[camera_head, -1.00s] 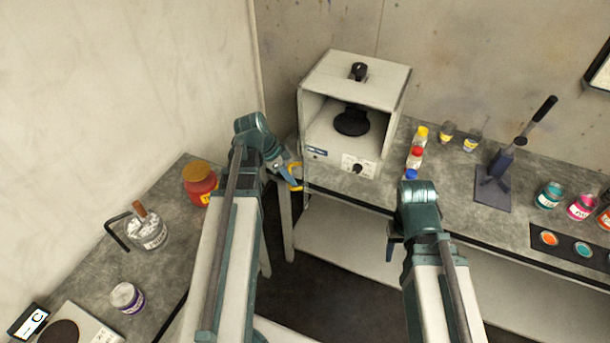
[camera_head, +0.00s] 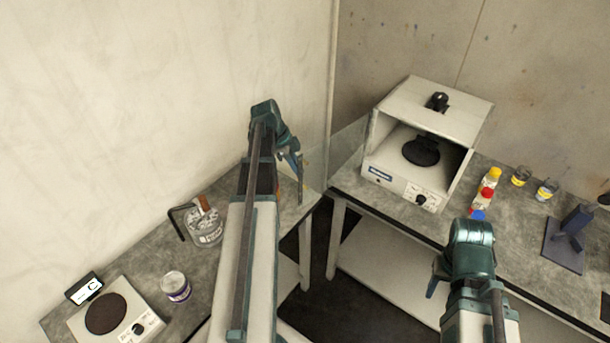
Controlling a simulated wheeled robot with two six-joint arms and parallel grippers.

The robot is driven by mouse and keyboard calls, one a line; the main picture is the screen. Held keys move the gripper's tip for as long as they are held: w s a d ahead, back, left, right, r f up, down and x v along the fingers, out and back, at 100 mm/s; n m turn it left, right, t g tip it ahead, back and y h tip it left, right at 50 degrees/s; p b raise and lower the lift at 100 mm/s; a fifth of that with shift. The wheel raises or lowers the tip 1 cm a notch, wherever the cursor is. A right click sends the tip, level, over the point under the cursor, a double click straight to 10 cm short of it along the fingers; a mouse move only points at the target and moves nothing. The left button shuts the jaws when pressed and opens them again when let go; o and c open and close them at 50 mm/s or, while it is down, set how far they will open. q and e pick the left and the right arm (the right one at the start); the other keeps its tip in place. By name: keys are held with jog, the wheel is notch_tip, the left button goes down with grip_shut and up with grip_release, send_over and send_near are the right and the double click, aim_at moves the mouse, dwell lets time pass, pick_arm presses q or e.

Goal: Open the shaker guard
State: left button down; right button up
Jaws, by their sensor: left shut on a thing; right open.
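The shaker (camera_head: 392,158) is a white box on the right-hand bench. Its front is uncovered, and a black round platform (camera_head: 421,151) shows inside. The clear guard (camera_head: 347,147) stands swung out from the shaker's left front edge, reaching left toward my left gripper. My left gripper (camera_head: 300,178) is shut at the guard's outer edge; the handle itself is mostly hidden by the fingers. My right gripper (camera_head: 434,284) is open and empty, low in front of the right-hand bench, away from the shaker.
Small red, yellow and blue-capped bottles (camera_head: 486,192) and jars (camera_head: 546,189) stand right of the shaker. A dark press (camera_head: 570,235) is further right. My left arm hides part of that bench.

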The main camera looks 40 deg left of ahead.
pick_arm(q)
jog(key=shift+w+a, duration=0.2)
jog(key=shift+a, duration=0.1)
jog(key=c, duration=0.9)
grip_release()
jog(key=shift+d, duration=0.1)
jog(key=p+v, duration=1.2)
jog(key=v, duration=0.2)
jog(key=shift+w+p, duration=0.15)
jog(key=shift+p, duration=0.25)
jog(key=shift+f, duration=0.1)
